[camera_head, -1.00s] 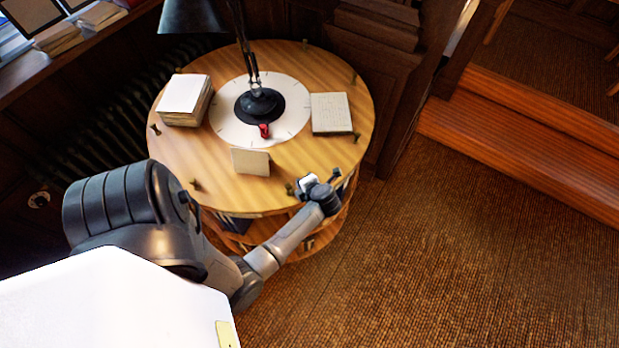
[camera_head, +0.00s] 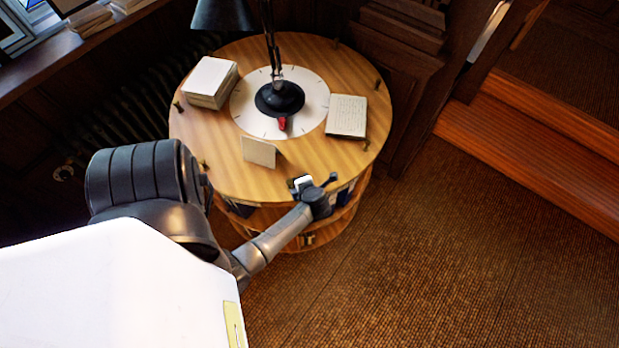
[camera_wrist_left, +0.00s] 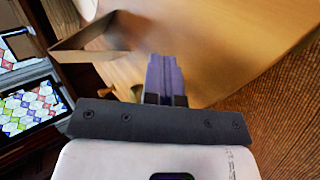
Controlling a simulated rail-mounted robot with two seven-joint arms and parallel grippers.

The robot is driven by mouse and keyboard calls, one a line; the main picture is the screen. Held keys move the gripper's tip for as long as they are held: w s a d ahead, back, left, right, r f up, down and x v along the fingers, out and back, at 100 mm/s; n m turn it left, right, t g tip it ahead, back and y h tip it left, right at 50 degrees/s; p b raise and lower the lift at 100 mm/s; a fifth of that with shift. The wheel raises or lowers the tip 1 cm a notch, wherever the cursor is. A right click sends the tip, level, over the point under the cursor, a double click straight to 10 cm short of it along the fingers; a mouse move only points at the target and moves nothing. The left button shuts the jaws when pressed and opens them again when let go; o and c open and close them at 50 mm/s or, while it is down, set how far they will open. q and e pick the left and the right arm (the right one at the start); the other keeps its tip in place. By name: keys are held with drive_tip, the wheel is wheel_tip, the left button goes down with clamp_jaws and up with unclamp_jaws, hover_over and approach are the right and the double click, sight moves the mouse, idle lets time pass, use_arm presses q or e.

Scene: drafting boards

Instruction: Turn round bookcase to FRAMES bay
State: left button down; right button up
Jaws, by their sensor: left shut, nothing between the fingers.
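The round bookcase (camera_head: 225,165) has a round wooden top with short dark pegs, such as this peg (camera_head: 367,145), around its rim. Books show on shelves below. A pale dial (camera_head: 243,105) with tick marks and a red pointer (camera_head: 282,124) lies mid-top. I cannot read any bay label. My left gripper (camera_head: 301,183) is at the near rim of the top, its arm coming in from the left. In the left wrist view its fingers (camera_wrist_left: 160,76) are together and empty, in front of the blurred wood. Whether they touch a peg is hidden. My right gripper is not in view.
On the top are a black lamp (camera_head: 279,98), a book stack (camera_head: 210,82), a notepad (camera_head: 346,116) and a standing card (camera_head: 258,151). A radiator (camera_head: 125,115) and panelling stand close behind. A wooden step (camera_head: 540,150) is at the right. The near-right floor is clear.

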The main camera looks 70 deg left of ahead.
sight(287, 190)
use_arm(q)
drive_tip(key=shift+s, duration=0.3)
drive_tip(key=shift+s+r, duration=0.1)
drive_tip(key=shift+s, duration=0.05)
drive_tip(key=s, duration=0.1)
drive_tip(key=s+p, duration=0.2)
drive_tip(key=shift+s+a+m, duration=0.3)
drive_tip(key=shift+s+m, duration=0.05)
drive_tip(key=shift+m, duration=0.05)
drive_tip(key=shift+s+t+p, duration=0.3)
drive_tip(key=shift+s+p, duration=0.05)
drive_tip(key=shift+s, duration=0.3)
drive_tip(key=shift+s+a, duration=0.1)
drive_tip(key=shift+s, duration=0.1)
